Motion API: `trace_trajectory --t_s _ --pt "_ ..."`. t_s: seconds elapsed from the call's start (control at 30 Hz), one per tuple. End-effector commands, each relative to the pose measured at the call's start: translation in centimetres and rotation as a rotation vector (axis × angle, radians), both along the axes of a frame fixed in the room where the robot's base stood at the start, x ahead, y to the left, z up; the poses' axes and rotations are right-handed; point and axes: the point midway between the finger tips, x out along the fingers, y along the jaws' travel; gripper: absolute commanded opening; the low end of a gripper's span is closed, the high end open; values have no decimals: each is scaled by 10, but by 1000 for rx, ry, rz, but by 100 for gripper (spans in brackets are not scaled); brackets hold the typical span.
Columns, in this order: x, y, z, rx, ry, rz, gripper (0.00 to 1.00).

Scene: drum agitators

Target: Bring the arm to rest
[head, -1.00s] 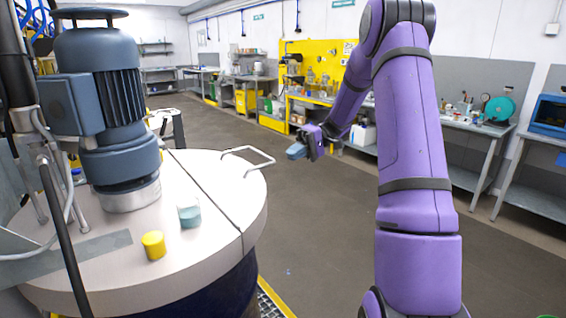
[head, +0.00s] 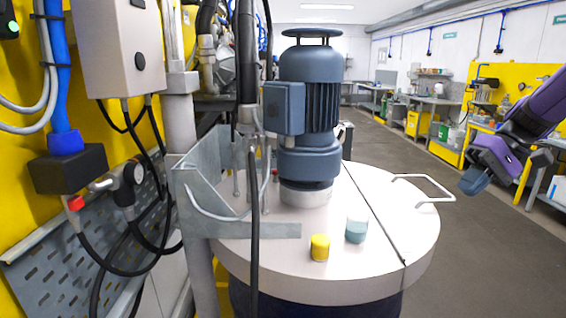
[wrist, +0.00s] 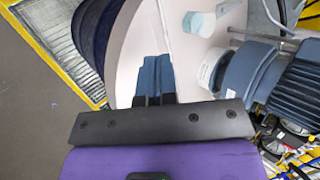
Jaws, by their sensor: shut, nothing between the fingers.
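My purple arm reaches in from the right edge of the head view. My gripper (head: 474,181) is in the air to the right of the drum lid's wire handle, apart from it. In the wrist view my gripper (wrist: 153,62) shows its dark blue fingers together, with nothing seen between them. Behind the fingers in that view is the pale drum lid (wrist: 190,52).
The round drum lid (head: 290,262) carries a blue-grey motor (head: 310,110), a yellow cap (head: 320,247), a white-and-teal container (head: 356,229) and a wire handle (head: 425,188). A grey box (head: 118,45) and hoses are at left. Open floor (head: 490,270) lies right.

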Motion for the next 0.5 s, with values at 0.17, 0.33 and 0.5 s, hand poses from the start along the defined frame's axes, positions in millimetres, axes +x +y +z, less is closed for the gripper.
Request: trace_trajectory --t_s 0.17,0.33,0.5 --pt "-38 31 17 -186 -37 2 0" --pt "-74 50 28 -342 -98 -13 0" --pt "-109 63 35 -478 -187 -38 0"
